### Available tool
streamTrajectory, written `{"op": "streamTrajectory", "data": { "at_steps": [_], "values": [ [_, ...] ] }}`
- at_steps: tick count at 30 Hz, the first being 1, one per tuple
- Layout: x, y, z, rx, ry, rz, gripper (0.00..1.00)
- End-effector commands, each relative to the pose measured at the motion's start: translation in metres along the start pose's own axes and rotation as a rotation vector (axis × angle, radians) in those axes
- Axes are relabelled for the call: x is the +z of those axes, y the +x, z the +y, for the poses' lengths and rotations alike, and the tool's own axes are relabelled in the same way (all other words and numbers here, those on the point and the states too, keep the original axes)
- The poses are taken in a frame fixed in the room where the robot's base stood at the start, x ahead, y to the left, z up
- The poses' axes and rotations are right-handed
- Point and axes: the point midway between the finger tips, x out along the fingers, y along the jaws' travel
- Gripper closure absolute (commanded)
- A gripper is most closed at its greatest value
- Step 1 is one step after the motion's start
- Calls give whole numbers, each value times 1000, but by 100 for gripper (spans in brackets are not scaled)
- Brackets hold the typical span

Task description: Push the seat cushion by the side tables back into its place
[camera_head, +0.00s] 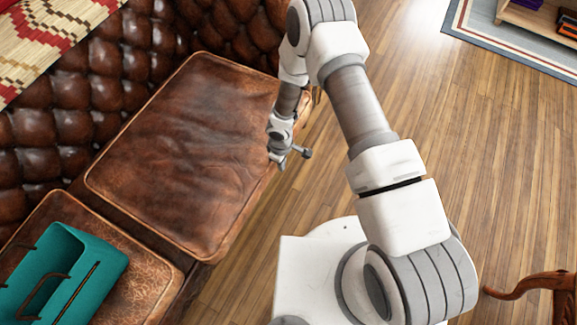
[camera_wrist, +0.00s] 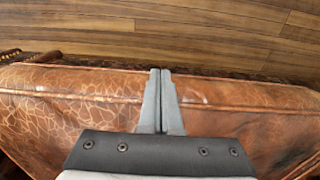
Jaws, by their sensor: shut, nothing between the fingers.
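The brown leather seat cushion (camera_head: 185,150) lies on the sofa in the middle left of the head view. It sits at a slight angle, and its right-hand edge faces the open floor. My gripper (camera_head: 279,160) is at that edge, with its fingers pointing down. In the wrist view my gripper (camera_wrist: 161,72) is shut and empty, in front of a tan leather face with piped seams (camera_wrist: 75,82), which appears to be the cushion's side. I cannot tell whether the fingertips touch it. No side table can be made out clearly.
The tufted sofa back (camera_head: 70,120) runs along the upper left. Another seat cushion (camera_head: 150,270) at lower left bears a teal basket (camera_head: 95,270). A patterned throw (camera_head: 40,35) lies on the sofa back. Wooden floor (camera_head: 480,170) is open at right; a curved wooden leg (camera_head: 535,284) stands lower right.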

Motion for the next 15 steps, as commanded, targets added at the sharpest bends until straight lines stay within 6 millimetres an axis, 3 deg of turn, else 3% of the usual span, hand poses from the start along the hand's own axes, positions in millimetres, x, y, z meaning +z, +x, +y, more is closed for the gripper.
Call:
{"op": "streamTrajectory", "data": {
  "at_steps": [15],
  "values": [
    [-10,0,0,1,0,1,100]
  ]
}}
